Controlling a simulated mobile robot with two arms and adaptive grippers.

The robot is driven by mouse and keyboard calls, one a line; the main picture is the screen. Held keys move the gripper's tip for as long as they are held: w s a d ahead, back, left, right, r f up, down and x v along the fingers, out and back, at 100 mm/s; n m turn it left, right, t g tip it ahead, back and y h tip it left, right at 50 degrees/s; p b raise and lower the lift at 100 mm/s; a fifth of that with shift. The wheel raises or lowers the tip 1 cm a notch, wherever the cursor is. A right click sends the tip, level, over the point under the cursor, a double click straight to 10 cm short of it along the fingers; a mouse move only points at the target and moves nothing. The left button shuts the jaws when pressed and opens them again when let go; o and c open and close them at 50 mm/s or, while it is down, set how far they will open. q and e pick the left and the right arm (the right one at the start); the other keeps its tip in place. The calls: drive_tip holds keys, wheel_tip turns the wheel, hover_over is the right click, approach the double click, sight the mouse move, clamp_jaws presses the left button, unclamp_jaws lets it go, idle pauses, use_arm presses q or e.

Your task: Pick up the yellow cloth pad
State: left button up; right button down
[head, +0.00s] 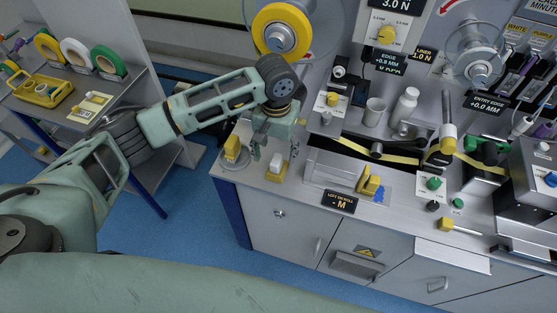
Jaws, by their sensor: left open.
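My left gripper (274,150) hangs down over the left end of the grey counter (262,186), its fingers apart. A small pale object shows between or just behind the fingertips; I cannot tell whether they touch it. A yellow block-like piece with a pale lower part (232,149) stands on a round grey dish just left of the gripper. At this size I cannot tell which yellow piece is the cloth pad. My right gripper is not in view.
A large yellow reel (281,31) hangs above. A side shelf (122,95) with tape rolls is at left.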

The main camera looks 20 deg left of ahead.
sight(276, 160)
use_arm(q)
drive_tip(key=f, duration=0.1)
drive_tip(key=s+f+p, duration=0.1)
drive_tip(key=f, duration=0.1)
drive_tip(key=shift+d+f, duration=0.1)
wheel_tip(276, 160, down, 2)
drive_tip(key=shift+w+f, duration=0.1)
drive_tip(key=shift+w, duration=0.05)
drive_tip(key=shift+f, duration=0.25)
drive_tip(key=c, duration=1.2)
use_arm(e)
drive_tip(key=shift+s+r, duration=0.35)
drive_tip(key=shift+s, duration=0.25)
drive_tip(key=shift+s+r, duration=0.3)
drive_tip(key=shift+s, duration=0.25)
